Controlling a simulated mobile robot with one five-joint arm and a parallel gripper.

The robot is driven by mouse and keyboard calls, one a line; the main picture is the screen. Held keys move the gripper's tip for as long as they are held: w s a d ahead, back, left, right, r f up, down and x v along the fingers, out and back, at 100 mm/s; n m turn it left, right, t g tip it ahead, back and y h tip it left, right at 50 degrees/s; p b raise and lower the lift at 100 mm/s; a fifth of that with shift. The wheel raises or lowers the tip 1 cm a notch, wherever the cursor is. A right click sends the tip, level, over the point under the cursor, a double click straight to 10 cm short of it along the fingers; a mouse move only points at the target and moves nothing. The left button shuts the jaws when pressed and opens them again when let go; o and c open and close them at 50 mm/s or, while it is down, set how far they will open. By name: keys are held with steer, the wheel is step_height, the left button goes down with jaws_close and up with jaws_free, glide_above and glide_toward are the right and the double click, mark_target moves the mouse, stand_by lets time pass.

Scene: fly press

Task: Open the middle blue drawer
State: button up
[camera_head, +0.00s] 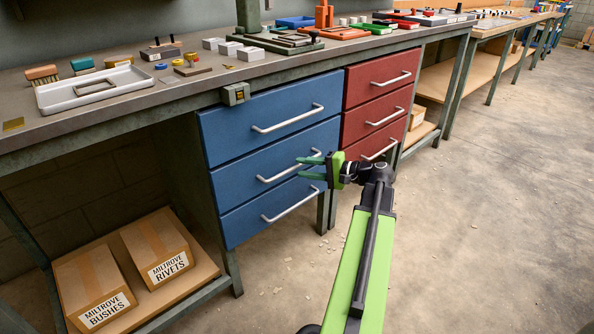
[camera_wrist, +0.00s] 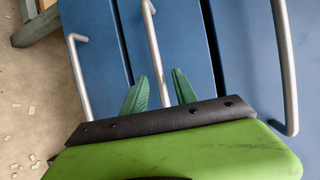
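The middle blue drawer (camera_head: 238,178) sits shut in a stack of three blue drawers under the bench. Its silver bar handle (camera_head: 272,179) runs along its front, and the right end is partly hidden by my gripper. My gripper (camera_head: 302,168) is at the right part of this handle, its two green fingers spread apart. In the wrist view, my gripper (camera_wrist: 160,88) is open with the middle handle (camera_wrist: 152,40) running between its fingertips. I cannot tell whether a finger touches the bar.
The top blue drawer's handle (camera_head: 288,120) and the bottom one's (camera_head: 290,206) lie close above and below. Red drawers (camera_head: 372,115) stand to the right. Cardboard boxes (camera_head: 155,248) sit on the lower shelf at left. The floor (camera_head: 470,230) in front is open.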

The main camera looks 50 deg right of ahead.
mark_target(298, 167)
steer(key=shift+x, duration=1.65)
jaws_close()
